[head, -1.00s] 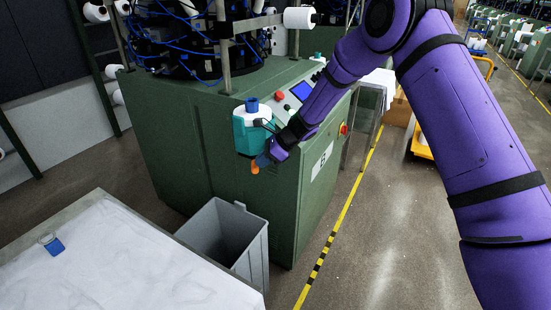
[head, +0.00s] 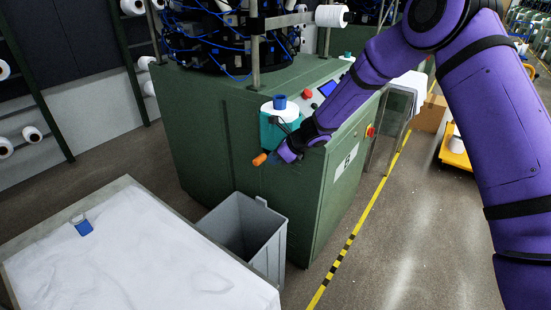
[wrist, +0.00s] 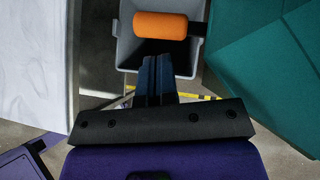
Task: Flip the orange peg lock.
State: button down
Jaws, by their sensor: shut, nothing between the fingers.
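The orange peg lock (head: 259,159) is a short rounded handle. It sticks out to the left, below the teal holder (head: 269,132) at the machine's front corner. In the wrist view the orange handle (wrist: 160,25) lies sideways, with a dark stem at its right end. My gripper (head: 277,160) is just right of the handle in the head view. In the wrist view my gripper (wrist: 155,60) has its dark blue fingers shut together and empty, tips pointing at the handle. A small gap shows there between tips and handle; I cannot tell the depth between them.
A grey bin (head: 273,246) stands open below, in front of the green machine (head: 205,150). The teal holder's wall (wrist: 265,60) is close on the right in the wrist view.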

jog(key=shift+w+d, duration=0.1)
jog(key=shift+w, duration=0.05)
jog(key=s+v, duration=0.1)
jog(key=v, duration=1.3)
jog(key=shift+s+a, duration=0.15)
jog(key=shift+a, duration=0.05)
jog(key=shift+r, duration=0.1)
